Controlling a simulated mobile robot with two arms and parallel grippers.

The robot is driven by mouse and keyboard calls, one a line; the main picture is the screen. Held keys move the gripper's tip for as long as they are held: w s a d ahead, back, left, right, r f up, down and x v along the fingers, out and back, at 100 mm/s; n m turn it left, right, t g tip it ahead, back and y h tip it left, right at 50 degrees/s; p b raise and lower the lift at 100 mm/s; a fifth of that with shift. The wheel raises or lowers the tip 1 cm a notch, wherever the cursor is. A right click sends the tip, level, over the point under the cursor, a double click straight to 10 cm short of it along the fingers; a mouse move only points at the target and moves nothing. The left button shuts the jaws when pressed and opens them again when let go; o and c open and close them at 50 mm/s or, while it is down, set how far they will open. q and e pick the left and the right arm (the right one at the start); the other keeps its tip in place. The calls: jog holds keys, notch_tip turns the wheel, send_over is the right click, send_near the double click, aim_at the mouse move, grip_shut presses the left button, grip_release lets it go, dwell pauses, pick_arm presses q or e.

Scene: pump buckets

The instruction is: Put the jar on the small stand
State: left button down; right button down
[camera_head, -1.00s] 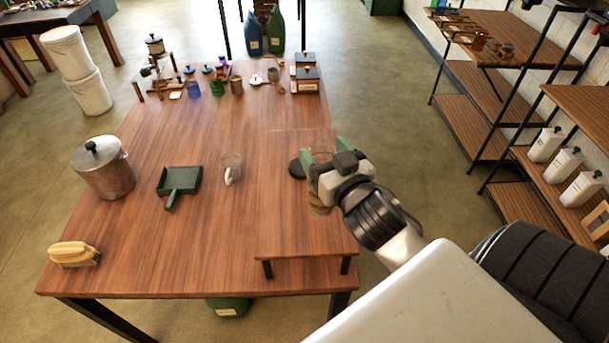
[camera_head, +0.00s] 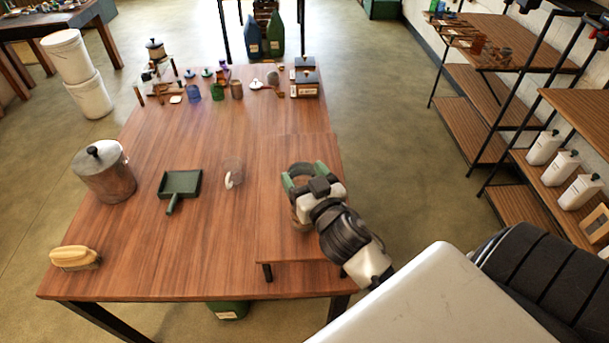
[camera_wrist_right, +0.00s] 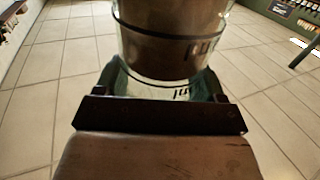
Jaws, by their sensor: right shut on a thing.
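My right gripper (camera_head: 304,174) is shut on a clear glass jar (camera_head: 301,168) with brown contents, its green finger pads on either side of it. In the right wrist view the jar (camera_wrist_right: 172,38) stands in front of the palm, and its top is cut off by the picture's edge. The small stand (camera_head: 298,247) is a low wooden platform with short black legs at the table's right side. The jar is over the stand in the head view; I cannot tell whether it touches it. The gripper hides part of the jar. My left gripper is not in view.
Several small containers stand at the back. The stand's front part is clear.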

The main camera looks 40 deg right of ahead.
jog(key=shift+c, duration=2.4)
grip_release()
jog(key=shift+f, duration=0.1)
jog(key=o, duration=0.4)
jog(key=shift+s, duration=0.1)
jog(key=shift+s+a+r+b, duration=0.1)
jog(key=shift+s+a+b, duration=0.35)
jog(key=shift+s, duration=1.5)
jog(key=shift+s+a+r+b, duration=0.15)
jog(key=shift+s+b, duration=0.65)
jog(key=shift+s, duration=1.2)
jog(key=shift+s+a+f+b, duration=0.1)
jog(key=shift+s+a+b, duration=0.4)
jog(key=shift+s, duration=1.45)
jog(key=shift+d, duration=0.15)
